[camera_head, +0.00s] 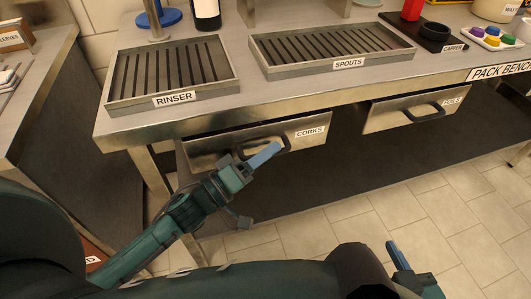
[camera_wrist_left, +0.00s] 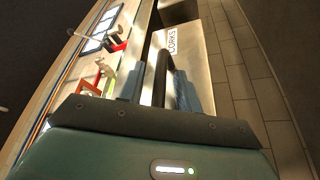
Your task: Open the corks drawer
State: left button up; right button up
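The corks drawer (camera_head: 222,141) is a metal front under the bench, with a CORKS label and a dark bar handle (camera_head: 286,142). It looks shut or nearly so. My left gripper (camera_head: 262,156) is at the handle. In the left wrist view the handle bar (camera_wrist_left: 161,72) stands between the two spread fingers of my left gripper (camera_wrist_left: 160,92), with a gap on its left side. The right finger is close to the bar; I cannot tell whether it touches. My right gripper (camera_head: 398,258) is low at the right, away from the bench, its opening unclear.
A second drawer (camera_head: 385,115) with a handle is to the right under the bench. The bench top (camera_head: 240,92) carries the rinser tray (camera_head: 110,103), the spouts tray (camera_head: 300,69), and a capper (camera_head: 435,31). Below the drawers is a dark lower shelf (camera_head: 330,165); tiled floor (camera_head: 370,225) lies in front.

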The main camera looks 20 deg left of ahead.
pick_arm(q)
jog(key=shift+c, duration=0.3)
grip_shut()
pick_arm(e)
jog(key=shift+r, duration=0.1)
